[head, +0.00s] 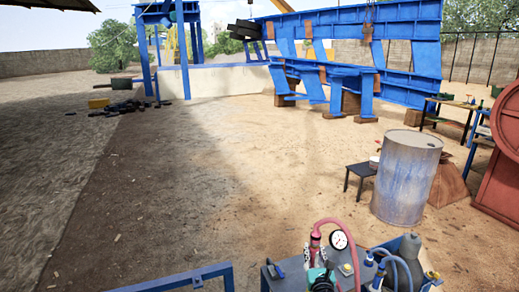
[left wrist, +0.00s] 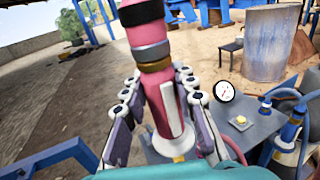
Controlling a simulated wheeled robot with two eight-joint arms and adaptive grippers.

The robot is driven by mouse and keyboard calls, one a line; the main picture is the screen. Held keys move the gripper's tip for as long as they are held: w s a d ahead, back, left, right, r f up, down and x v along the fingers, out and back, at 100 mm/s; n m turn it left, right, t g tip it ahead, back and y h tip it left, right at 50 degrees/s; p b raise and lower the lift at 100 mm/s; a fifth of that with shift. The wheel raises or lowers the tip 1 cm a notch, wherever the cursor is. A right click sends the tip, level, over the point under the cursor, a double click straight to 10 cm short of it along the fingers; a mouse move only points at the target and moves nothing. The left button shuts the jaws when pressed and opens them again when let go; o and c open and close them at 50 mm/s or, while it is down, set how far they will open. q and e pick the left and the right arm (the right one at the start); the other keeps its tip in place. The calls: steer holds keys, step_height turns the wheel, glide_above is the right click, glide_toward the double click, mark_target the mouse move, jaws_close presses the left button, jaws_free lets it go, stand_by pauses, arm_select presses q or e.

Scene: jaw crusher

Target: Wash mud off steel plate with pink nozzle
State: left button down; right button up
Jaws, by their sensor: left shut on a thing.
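The pink nozzle (head: 316,242) stands roughly upright at the bottom of the head view, with a pink hose curving from its top to the right. In the left wrist view the pink nozzle (left wrist: 165,102) fills the middle, with dark and tan bands near its upper part. My left gripper (head: 320,277) is shut on it; in the left wrist view the jaws (left wrist: 158,92) press on both its sides. I cannot make out a muddy steel plate in either view. My right gripper is not in view.
A small work table (left wrist: 252,126) holds a pressure gauge (head: 338,240), blue hoses and a grey bottle (head: 409,248). A blue metal frame (head: 180,282) is at the lower left. A steel drum (head: 405,180) and a low black stool (head: 361,171) stand beyond. The sandy middle ground is clear.

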mark_target(313, 262)
arm_select(q)
step_height(313, 262, down, 4)
steer(key=shift+b, duration=0.7)
